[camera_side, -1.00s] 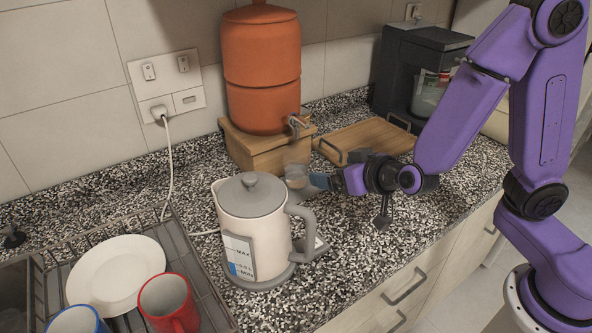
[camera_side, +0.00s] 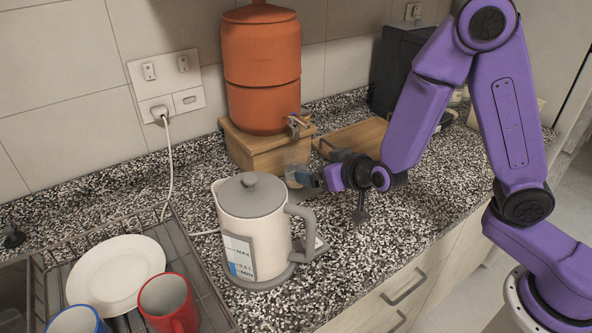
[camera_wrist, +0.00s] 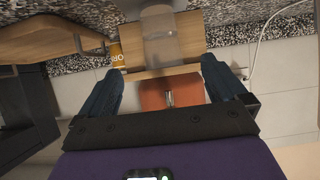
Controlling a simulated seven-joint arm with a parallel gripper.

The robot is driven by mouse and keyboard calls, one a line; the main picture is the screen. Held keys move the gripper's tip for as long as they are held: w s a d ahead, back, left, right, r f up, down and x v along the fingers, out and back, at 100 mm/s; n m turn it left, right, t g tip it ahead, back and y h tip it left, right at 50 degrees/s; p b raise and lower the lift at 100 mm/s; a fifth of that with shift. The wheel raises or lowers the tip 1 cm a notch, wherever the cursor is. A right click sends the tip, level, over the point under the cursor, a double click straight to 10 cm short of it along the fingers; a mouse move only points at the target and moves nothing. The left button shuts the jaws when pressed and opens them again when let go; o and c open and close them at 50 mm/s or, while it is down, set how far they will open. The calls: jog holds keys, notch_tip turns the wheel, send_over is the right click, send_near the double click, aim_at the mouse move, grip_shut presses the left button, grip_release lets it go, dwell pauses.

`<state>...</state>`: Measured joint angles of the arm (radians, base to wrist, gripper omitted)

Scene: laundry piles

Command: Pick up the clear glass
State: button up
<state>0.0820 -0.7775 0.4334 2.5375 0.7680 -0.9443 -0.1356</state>
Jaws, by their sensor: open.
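The clear glass (camera_side: 292,172) stands on the counter below the tap of the orange dispenser (camera_side: 262,75), behind the kettle (camera_side: 252,225) in the side view. My gripper (camera_side: 303,178) is level with it on its right, fingers pointing at the glass. In the wrist view the see-through glass (camera_wrist: 160,42) lies ahead between the lines of the two fingers, and my gripper (camera_wrist: 160,66) is open with nothing held. In the side view the fingertips overlap the glass's edge; I cannot tell whether they touch it.
A wooden stand (camera_side: 252,150) is close behind the glass. A wooden tray (camera_side: 358,140) lies at the back right, with a dark coffee machine (camera_side: 396,65) behind it. A rack (camera_side: 205,290) with a plate (camera_side: 112,275) and a red mug (camera_side: 167,302) is front left.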

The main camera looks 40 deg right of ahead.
aim_at(290, 154)
jog(key=x, duration=1.1)
jog(key=shift+w, duration=0.2)
jog(key=shift+a, duration=0.1)
jog(key=c, duration=1.4)
jog(key=shift+o, duration=0.2)
jog(key=shift+r, duration=0.2)
jog(key=shift+r, duration=1.35)
jog(key=shift+s+r, duration=0.1)
jog(key=shift+r, duration=0.2)
jog(key=shift+s+f, duration=0.1)
jog(key=shift+s, duration=8.6)
